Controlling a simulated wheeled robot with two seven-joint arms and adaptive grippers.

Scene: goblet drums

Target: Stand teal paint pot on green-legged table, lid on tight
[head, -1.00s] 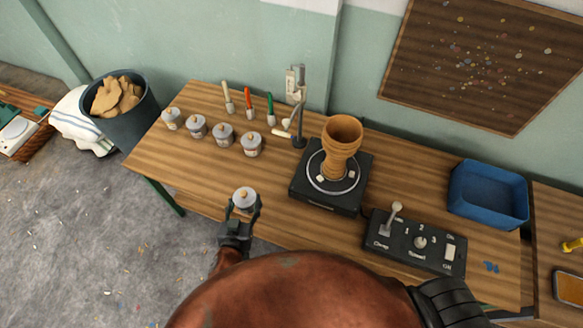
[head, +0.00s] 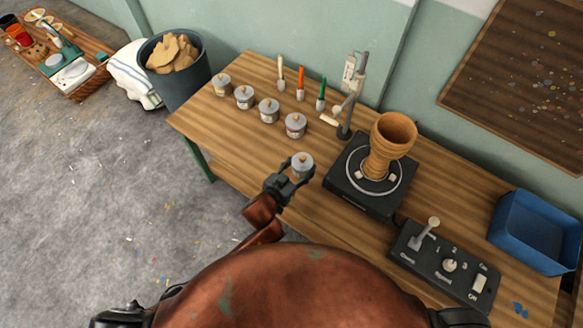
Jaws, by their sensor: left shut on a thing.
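My left gripper (head: 291,176) is shut on a small paint pot (head: 302,162) with a grey lid and a tan knob. The lid is on the pot, which looks upright; whether it is pressed tight cannot be told. The pot's colour band is mostly hidden by the fingers. It is at the front part of the wooden table (head: 245,137), which has a green leg (head: 198,160). I cannot tell whether the pot touches the top. Several similar lidded pots stand in a row behind, including one (head: 295,125) at the row's right end. My right gripper is not in view.
A turntable (head: 368,183) with a brown goblet drum (head: 390,145) stands right of the held pot. A control box (head: 445,262) and blue bin (head: 535,232) are further right. Brushes (head: 300,84) stand behind the pots. A dark bucket (head: 178,82) stands beyond the table's left end.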

